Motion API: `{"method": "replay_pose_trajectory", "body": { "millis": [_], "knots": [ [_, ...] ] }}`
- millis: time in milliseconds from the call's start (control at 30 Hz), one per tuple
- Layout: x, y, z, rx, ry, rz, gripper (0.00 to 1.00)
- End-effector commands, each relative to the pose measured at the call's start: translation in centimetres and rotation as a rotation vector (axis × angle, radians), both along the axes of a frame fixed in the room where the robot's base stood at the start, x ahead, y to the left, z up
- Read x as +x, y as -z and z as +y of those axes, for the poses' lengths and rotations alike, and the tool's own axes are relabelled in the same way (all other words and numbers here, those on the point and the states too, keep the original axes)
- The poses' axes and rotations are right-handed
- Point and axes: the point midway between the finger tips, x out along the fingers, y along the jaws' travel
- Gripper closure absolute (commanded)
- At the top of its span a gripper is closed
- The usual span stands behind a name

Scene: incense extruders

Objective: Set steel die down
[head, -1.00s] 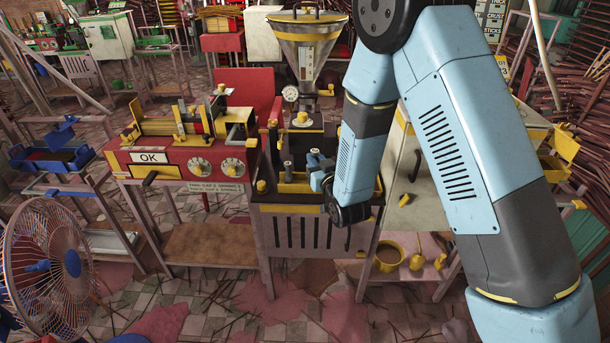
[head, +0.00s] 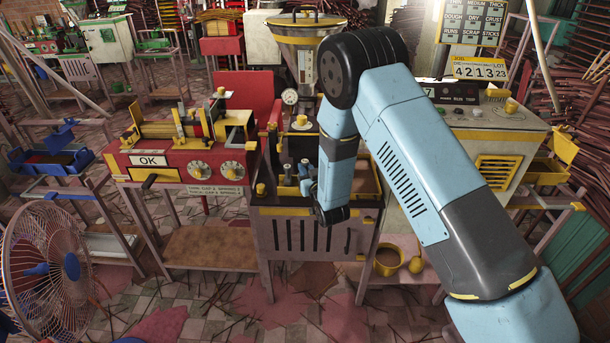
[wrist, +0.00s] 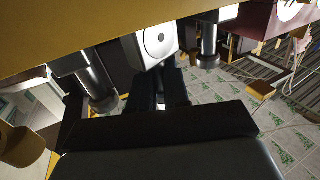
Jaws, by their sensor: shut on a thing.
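In the wrist view my gripper (wrist: 172,88) points away from the camera, its dark fingers shut on a pale steel die (wrist: 150,48) whose face has a round mark with a small centre hole. Two more metal pieces with dark cylindrical stems stand apart from it, one at the left (wrist: 96,80) and one at the right (wrist: 208,48). In the head view my gripper (head: 308,187) is low over the left part of a yellow-rimmed tray stand (head: 312,212). My arm hides much of the gripper and the held die there. I cannot tell whether the die touches the tray.
A red machine with an OK sign (head: 150,160) stands left of the tray. A steel hopper (head: 303,45) is behind it. A cream cabinet with a yellow grille (head: 495,170) is at the right. A yellow ring-shaped pot (head: 390,258) sits on the low shelf. A fan (head: 45,262) stands front left.

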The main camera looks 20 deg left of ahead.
Motion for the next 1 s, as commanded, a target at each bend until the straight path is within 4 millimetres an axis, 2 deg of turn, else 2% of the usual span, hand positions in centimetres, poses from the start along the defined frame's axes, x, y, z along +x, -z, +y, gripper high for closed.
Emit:
{"method": "replay_pose_trajectory", "body": {
  "millis": [133,533,567,800,1000],
  "knots": [
    [0.0,1.8,0.0,-0.001,0.000,0.000,1.00],
    [-0.1,2.2,0.1,0.001,-0.001,-0.001,1.00],
    [-0.1,2.2,0.1,-0.001,-0.001,-0.001,0.81],
    [-0.1,2.2,0.1,-0.001,-0.002,-0.001,0.59],
    [-0.1,2.2,0.1,-0.001,-0.002,-0.001,0.59]
  ]
}}
